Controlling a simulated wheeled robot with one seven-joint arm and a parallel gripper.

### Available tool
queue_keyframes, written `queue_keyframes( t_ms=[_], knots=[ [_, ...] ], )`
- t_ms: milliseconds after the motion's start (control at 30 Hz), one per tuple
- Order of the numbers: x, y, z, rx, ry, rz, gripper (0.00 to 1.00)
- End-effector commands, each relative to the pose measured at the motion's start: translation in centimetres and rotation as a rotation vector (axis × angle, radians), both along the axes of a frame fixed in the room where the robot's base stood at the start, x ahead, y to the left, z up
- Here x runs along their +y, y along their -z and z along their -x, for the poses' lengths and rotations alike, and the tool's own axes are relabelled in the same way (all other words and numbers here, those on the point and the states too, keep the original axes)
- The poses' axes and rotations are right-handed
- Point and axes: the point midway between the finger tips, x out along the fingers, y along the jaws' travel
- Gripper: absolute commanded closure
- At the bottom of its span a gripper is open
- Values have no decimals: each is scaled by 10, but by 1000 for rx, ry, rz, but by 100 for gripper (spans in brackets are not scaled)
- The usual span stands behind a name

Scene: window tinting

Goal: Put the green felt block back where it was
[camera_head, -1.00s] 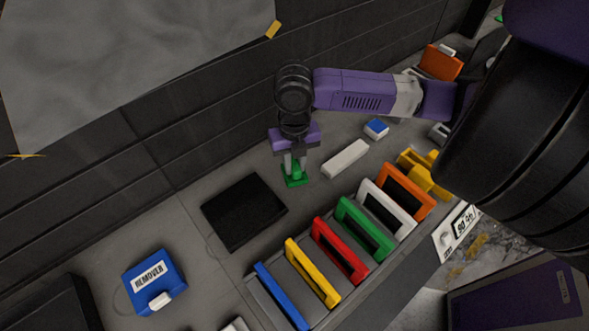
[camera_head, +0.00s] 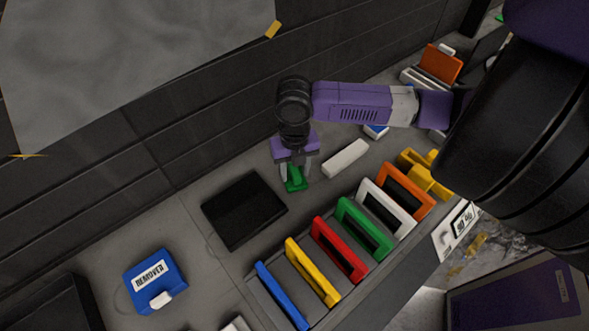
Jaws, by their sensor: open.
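The green felt block (camera_head: 294,181) stands on the grey bench, just right of the black mat's upper right corner. My gripper (camera_head: 296,172) is directly above it, pointing down, with its fingers spread on both sides of the block's upper part. The fingers are open, and at least the right one shows a gap from the block. The far side of the block is hidden by the fingers.
The black mat (camera_head: 244,211) lies left of the block. A white bar (camera_head: 345,158) is close on the right. A rack of coloured frames (camera_head: 363,230) stands in front. A blue REMOVER box (camera_head: 154,281) is at lower left. The dark panelled wall rises behind.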

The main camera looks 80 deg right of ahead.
Motion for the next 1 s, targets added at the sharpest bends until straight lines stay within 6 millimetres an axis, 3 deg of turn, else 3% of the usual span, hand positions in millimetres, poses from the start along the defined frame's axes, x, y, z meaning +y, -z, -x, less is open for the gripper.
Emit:
queue_keyframes(
  t_ms=[167,700,1000],
  knots=[
    [-1,-12,0,-1,-1,2,57],
    [-1,-110,-1,-1,-1,2,57],
    [0,-123,0,0,0,-1,57]
  ],
)
